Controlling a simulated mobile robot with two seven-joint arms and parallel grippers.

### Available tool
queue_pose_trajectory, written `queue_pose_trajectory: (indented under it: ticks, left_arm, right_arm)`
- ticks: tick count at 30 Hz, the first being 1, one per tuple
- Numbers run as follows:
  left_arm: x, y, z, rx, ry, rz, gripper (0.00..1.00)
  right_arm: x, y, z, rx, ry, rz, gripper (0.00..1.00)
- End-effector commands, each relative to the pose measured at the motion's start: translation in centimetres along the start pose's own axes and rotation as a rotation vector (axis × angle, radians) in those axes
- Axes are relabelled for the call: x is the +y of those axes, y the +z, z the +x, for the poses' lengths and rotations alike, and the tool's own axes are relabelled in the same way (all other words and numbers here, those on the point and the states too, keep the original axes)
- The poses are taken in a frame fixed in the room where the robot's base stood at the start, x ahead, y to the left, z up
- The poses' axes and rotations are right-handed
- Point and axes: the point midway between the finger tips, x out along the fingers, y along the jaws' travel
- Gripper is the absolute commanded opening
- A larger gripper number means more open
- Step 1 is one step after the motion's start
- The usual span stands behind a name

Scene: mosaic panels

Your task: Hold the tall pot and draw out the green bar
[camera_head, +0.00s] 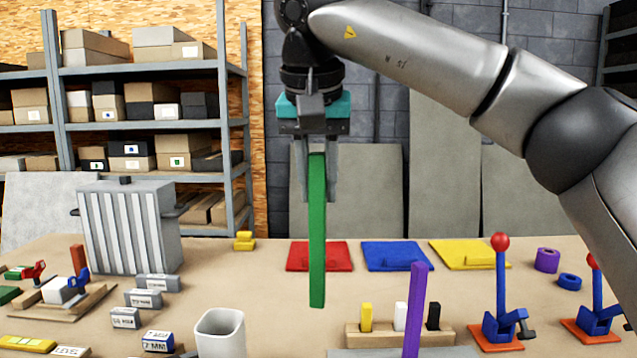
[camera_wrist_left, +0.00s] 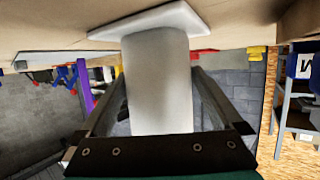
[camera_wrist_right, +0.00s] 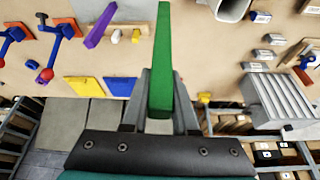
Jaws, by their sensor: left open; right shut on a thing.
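The green bar (camera_head: 317,230) hangs upright from my right gripper (camera_head: 318,180), which is shut on its upper end. The bar's lower end is in the air, clear of the pot. In the right wrist view the bar (camera_wrist_right: 163,60) shows between the fingers. The tall pot (camera_head: 220,335), whitish with an open top, stands at the bottom of the head view, left of the bar. In the left wrist view the pot (camera_wrist_left: 158,80) stands between the spread fingers of my left gripper (camera_wrist_left: 160,95). Whether they touch it, I cannot tell.
Red (camera_head: 320,256), blue (camera_head: 397,256) and yellow (camera_head: 468,254) pads lie at the back. A purple bar (camera_head: 416,310) stands before a wooden block (camera_head: 400,335) with pegs. Blue lever stands (camera_head: 501,300) are at right. A ribbed grey box (camera_head: 130,228) and labelled blocks are at left.

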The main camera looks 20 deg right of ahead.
Motion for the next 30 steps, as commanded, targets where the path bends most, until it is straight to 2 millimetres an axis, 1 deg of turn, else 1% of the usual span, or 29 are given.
queue_pose_trajectory:
  ticks: [12, 18, 24, 30]
  left_arm:
    - [-0.1, 0.1, -6.9, -0.004, -0.002, 0.002, 1.0]
    - [-0.1, 0.1, -9.6, -0.003, -0.001, 0.001, 1.0]
    - [0.0, 0.1, -10.9, -0.003, 0.0, 0.001, 1.0]
    - [0.0, 0.0, -11.2, -0.002, 0.0, 0.001, 1.0]
  right_arm:
    - [0.0, 0.0, -0.1, 0.001, -0.001, 0.001, 0.0]
    - [0.0, 0.0, -0.1, 0.001, -0.001, 0.001, 0.0]
    - [0.0, 0.0, -0.1, 0.001, -0.001, 0.001, 0.0]
    - [0.0, 0.0, -0.1, 0.001, -0.001, 0.001, 0.0]
